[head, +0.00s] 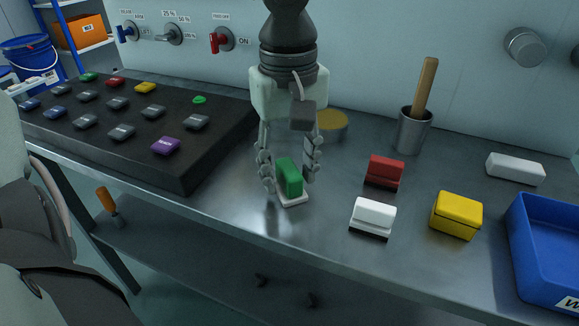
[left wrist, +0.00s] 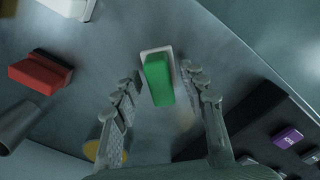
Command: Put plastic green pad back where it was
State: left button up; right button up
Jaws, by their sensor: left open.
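The green pad (head: 289,177), a green block on a thin white base, stands on the grey metal table below my left gripper (head: 289,184). The gripper points down with its fingers open, one on each side of the pad. In the left wrist view the green pad (left wrist: 157,82) lies between and just beyond the open fingertips (left wrist: 163,84), with a gap visible on both sides. Whether a finger touches it in the head view is hard to tell. My right gripper is not in view.
Right of the gripper stand a red block (head: 384,170), a white block (head: 373,217), a yellow block (head: 457,214) and a blue tray (head: 545,250). A metal cup (head: 411,130) holds a wooden handle. A black button panel (head: 150,125) lies left. A yellow round object (head: 332,124) sits behind.

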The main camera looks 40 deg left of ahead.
aim_at(289, 168)
pick_arm(q)
jog(key=shift+r, duration=0.45)
notch_tip(289, 168, up, 11)
jog(key=shift+r+p, duration=0.15)
jog(key=shift+p, duration=0.15)
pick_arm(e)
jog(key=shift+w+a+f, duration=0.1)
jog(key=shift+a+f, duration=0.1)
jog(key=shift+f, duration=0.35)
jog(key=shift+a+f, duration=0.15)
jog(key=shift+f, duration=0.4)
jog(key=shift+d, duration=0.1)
